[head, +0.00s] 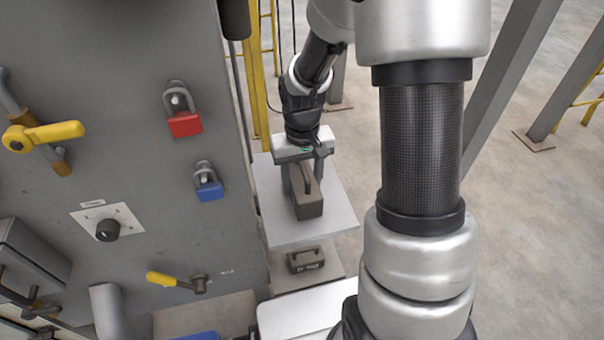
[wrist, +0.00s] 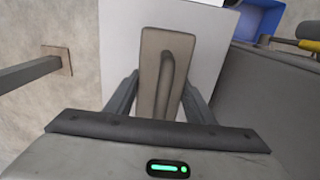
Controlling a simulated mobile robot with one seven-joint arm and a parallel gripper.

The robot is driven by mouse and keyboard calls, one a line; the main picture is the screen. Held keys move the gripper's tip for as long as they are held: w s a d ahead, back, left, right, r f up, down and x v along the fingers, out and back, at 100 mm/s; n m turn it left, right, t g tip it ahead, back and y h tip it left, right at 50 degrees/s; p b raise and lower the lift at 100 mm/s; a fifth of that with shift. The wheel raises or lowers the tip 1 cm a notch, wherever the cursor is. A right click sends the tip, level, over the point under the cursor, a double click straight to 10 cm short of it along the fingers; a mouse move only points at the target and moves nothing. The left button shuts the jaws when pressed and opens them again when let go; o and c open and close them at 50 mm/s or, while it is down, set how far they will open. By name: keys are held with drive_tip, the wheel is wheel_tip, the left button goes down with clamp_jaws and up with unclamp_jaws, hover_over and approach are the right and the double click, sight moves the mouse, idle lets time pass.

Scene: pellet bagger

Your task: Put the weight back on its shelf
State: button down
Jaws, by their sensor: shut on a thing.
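A grey-brown block weight with a handle on top (head: 309,206) is between the fingers of my gripper (head: 303,176). In the wrist view the weight (wrist: 151,62) sits between the two fingers of my gripper (wrist: 160,98), which are shut on it. The weight is over a pale grey upper shelf (head: 335,222), which also shows in the wrist view (wrist: 212,40). I cannot tell whether its underside touches the shelf. A second, darker weight with a handle (head: 305,260) stands on a lower shelf (head: 326,278).
A grey machine panel (head: 130,170) stands close on the left, with a red padlock (head: 185,122), a blue padlock (head: 209,188) and yellow-handled valves (head: 50,134). Yellow rails (head: 267,60) and grey posts (head: 515,75) stand behind. Open floor lies right of the shelf.

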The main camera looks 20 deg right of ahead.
drive_tip(key=shift+w+f, duration=0.1)
drive_tip(key=c, duration=1.3)
unclamp_jaws()
drive_tip(key=shift+f, duration=0.15)
drive_tip(key=o, duration=0.5)
drive_tip(key=shift+c, duration=0.2)
drive_tip(key=shift+r, duration=0.2)
